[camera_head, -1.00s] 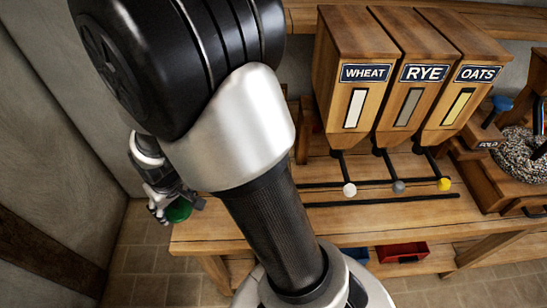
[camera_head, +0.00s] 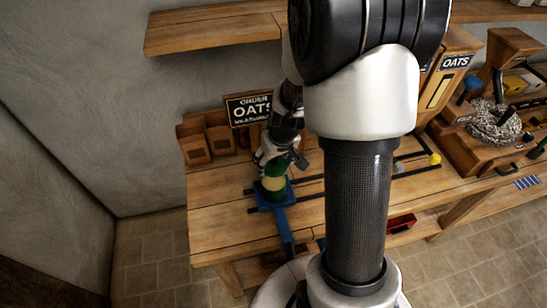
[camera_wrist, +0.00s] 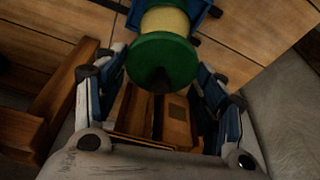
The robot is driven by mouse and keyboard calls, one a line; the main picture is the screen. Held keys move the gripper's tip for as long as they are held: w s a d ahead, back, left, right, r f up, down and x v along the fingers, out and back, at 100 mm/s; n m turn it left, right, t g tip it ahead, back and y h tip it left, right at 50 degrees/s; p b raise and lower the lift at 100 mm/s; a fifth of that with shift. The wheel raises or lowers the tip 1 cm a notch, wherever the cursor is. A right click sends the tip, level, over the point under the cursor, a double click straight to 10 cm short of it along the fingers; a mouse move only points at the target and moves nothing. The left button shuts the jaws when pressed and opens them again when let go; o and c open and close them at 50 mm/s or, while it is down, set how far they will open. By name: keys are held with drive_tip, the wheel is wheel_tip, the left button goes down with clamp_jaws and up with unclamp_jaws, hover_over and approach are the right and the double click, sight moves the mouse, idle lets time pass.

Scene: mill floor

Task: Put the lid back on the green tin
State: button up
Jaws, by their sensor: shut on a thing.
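The green lid (camera_head: 275,169) is in my gripper (camera_head: 272,160), directly above a pale yellow, cylindrical tin body (camera_head: 274,184) with green at its foot. In the wrist view the round green lid (camera_wrist: 160,58), with a dark knob, sits between the two fingers of my gripper (camera_wrist: 162,66). The pale side of the tin (camera_wrist: 166,20) shows just beyond it. Lid and tin look lined up and very close or touching; I cannot tell whether the lid is seated. The tin stands upright on a blue holder (camera_head: 284,224), partly hidden by my gripper.
An order board reading OATS (camera_head: 247,109) stands behind my gripper, with small wooden boxes (camera_head: 207,144) to its left. The OATS hopper (camera_head: 441,88) is right of my arm. Bare bench (camera_head: 222,220) lies left of the blue holder. A shelf (camera_head: 210,30) hangs above.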

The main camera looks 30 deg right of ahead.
drive_tip(key=shift+f+b, duration=2.45)
drive_tip(key=shift+f, duration=0.55)
drive_tip(key=shift+f+b, duration=0.15)
drive_tip(key=shift+b, duration=0.65)
idle(0.4)
drive_tip(key=o, duration=1)
drive_tip(key=shift+o, duration=0.2)
drive_tip(key=shift+o, duration=1.3)
